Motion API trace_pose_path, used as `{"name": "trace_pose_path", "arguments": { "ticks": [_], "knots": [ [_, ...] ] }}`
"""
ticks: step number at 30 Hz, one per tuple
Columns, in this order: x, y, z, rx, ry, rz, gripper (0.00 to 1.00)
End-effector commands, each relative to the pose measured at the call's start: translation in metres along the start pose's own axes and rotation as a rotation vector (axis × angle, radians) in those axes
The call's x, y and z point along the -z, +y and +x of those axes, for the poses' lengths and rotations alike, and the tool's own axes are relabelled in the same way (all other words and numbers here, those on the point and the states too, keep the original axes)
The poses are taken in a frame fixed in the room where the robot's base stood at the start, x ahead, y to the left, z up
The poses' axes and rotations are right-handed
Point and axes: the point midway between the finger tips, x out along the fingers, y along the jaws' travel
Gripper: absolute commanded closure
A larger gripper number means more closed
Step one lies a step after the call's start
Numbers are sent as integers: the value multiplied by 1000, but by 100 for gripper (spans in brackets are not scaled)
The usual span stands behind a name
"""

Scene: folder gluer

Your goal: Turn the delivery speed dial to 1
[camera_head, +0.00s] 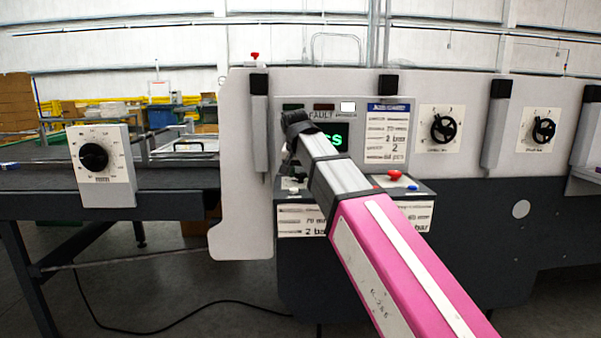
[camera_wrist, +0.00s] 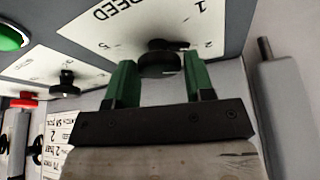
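In the wrist view a black dial knob (camera_wrist: 160,62) stands on a white plate (camera_wrist: 130,22) that reads "SPEED", with the numerals 1 and 2 beside it. The first word of the label is out of view. My gripper (camera_wrist: 158,57) has its two green fingers apart, one on each side of this knob. The gaps look small, and I cannot tell whether the fingers touch it. The knob's pointer setting is not readable. In the head view my arm reaches to the control panel (camera_head: 288,102), and the fingers and this knob cannot be made out there.
A second black knob (camera_wrist: 66,82) and a green button (camera_wrist: 10,38) are close by in the wrist view. A grey upright guard (camera_wrist: 285,100) stands at the right.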

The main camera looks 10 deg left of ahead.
Motion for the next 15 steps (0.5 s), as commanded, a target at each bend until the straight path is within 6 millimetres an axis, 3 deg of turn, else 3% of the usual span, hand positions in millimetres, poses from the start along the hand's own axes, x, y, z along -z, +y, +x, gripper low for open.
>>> {"name": "trace_pose_path", "arguments": {
  "ticks": [1,2,3,15],
  "knots": [
    [0,0,0,0,0,0,68],
    [0,0,0,0,0,0,77],
    [0,0,0,0,0,0,80],
    [0,1,0,24,-1,-58,80]
  ]
}}
